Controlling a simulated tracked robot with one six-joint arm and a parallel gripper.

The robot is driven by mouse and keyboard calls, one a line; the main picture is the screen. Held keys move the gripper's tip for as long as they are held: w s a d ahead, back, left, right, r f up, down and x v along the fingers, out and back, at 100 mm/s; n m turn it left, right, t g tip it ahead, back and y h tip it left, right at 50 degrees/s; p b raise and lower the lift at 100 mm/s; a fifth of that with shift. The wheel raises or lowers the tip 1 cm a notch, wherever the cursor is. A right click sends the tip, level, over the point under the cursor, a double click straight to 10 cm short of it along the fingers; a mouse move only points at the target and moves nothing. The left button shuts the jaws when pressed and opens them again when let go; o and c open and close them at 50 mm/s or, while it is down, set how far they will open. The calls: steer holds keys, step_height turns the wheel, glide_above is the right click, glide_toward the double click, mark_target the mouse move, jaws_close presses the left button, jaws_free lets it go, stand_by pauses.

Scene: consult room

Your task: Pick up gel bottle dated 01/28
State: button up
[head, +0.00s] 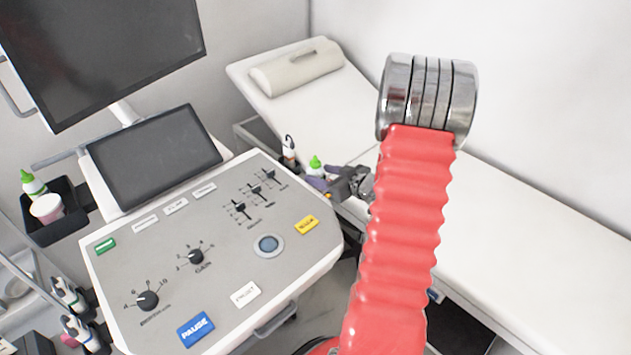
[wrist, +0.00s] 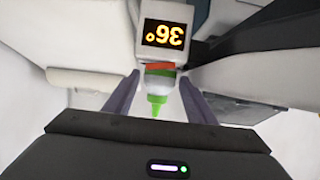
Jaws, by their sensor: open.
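A gel bottle (wrist: 160,86) with a white body, a red and green band and a green nozzle shows between the fingers of my gripper (wrist: 159,80) in the wrist view. Its far end is at a white warmer (wrist: 178,12) with an orange 36° display, which appears upside down. My purple-fingered gripper (head: 319,182) is open, one finger on each side of the bottle, with gaps visible. In the head view the green tip (head: 316,163) shows just above the gripper, beyond the console. No date is readable on any bottle.
The console (head: 215,265) and white couch (head: 520,230) flank my arm.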

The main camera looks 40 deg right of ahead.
steer(key=shift+x, duration=0.85)
steer(key=shift+c, duration=0.4)
steer(key=c, duration=1.1)
steer(key=shift+r, duration=0.1)
steer(key=shift+r, duration=4.95)
